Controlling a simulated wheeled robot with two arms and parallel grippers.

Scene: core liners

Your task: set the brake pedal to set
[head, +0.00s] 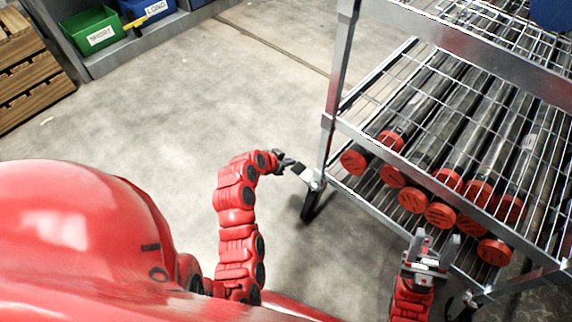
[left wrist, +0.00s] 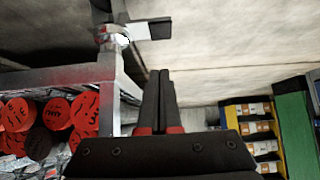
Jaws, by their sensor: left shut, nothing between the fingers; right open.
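The brake pedal (head: 301,172) is a small light plate jutting from the caster at the cart's near left leg. In the left wrist view the pedal (left wrist: 152,29) is a pale and dark plate standing out to the right of the post. My left gripper (head: 287,163) is shut and empty, its tips close beside the pedal in the head view. In the left wrist view its fingers (left wrist: 160,76) show a gap to the pedal. I cannot tell whether the pedal is set. My right gripper (head: 435,240) is open and empty at the cart's front edge.
The wire cart (head: 340,125) carries several dark tubes with red caps (head: 411,200) on its lower shelf. A black caster wheel (head: 310,206) is under the pedal. Green (head: 92,31) and blue bins and a wooden crate (head: 30,75) stand at the back left. The floor between is clear.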

